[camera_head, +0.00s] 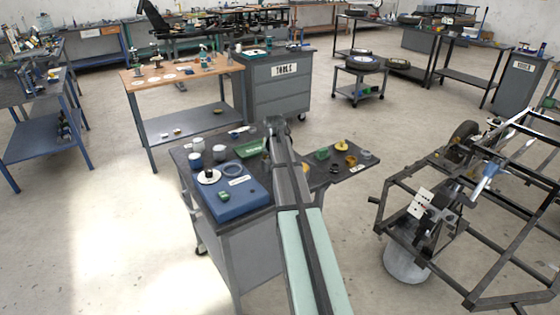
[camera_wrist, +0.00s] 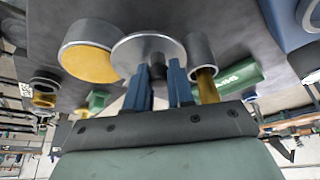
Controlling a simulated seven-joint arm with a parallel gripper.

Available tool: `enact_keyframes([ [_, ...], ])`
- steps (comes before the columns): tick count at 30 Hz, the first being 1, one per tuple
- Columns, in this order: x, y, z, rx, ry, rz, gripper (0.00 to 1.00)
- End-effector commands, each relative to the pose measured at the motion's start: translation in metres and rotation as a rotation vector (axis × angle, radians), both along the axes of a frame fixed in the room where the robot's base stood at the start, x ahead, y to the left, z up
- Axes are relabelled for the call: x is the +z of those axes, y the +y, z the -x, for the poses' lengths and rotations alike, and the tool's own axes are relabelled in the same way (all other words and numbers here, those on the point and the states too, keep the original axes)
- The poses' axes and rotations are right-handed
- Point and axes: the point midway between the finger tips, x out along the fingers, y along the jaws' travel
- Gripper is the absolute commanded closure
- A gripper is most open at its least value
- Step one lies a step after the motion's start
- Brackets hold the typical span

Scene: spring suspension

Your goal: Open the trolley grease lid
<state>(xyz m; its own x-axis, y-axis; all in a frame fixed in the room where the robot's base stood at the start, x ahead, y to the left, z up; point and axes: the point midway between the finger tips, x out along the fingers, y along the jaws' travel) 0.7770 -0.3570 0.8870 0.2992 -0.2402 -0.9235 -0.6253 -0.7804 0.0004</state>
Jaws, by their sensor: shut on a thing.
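My gripper (camera_wrist: 162,76) has its blue fingers close together on a small dark part at the face of a round grey metal disc (camera_wrist: 148,48), which looks like the grease lid. A wide tin with a yellow face (camera_wrist: 88,62) is beside the disc in the wrist view; I cannot tell whether the two touch. In the head view my arm reaches over the dark-topped trolley (camera_head: 240,230) and hides my fingertips and the disc.
A grey tube (camera_wrist: 202,48) is close on the disc's other side. A green tray (camera_head: 250,148), a blue box (camera_head: 238,200) and several pale cups stand on the trolley. Small yellow and green parts lie to the right of my arm. A black frame (camera_head: 400,195) stands farther right.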

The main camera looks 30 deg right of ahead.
Motion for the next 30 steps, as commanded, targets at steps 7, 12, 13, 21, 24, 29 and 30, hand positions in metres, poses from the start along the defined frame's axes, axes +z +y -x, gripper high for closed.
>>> enact_keyframes([
  [7,0.0,0.0005,-0.0058,-0.07,0.002,-0.001,1.0],
  [12,-0.0001,0.0005,-0.0064,-0.087,0.001,-0.002,1.0],
  [13,-0.0001,0.0005,-0.0064,-0.088,0.001,-0.002,1.0],
  [21,-0.0001,0.0004,-0.0062,-0.088,0.001,-0.002,1.0],
  [24,-0.0001,0.0003,-0.0062,-0.087,0.001,-0.002,0.73],
  [29,-0.0001,0.0003,-0.0062,-0.087,0.001,-0.002,0.57],
  [30,-0.0001,0.0003,-0.0062,-0.087,0.001,-0.002,0.54],
])
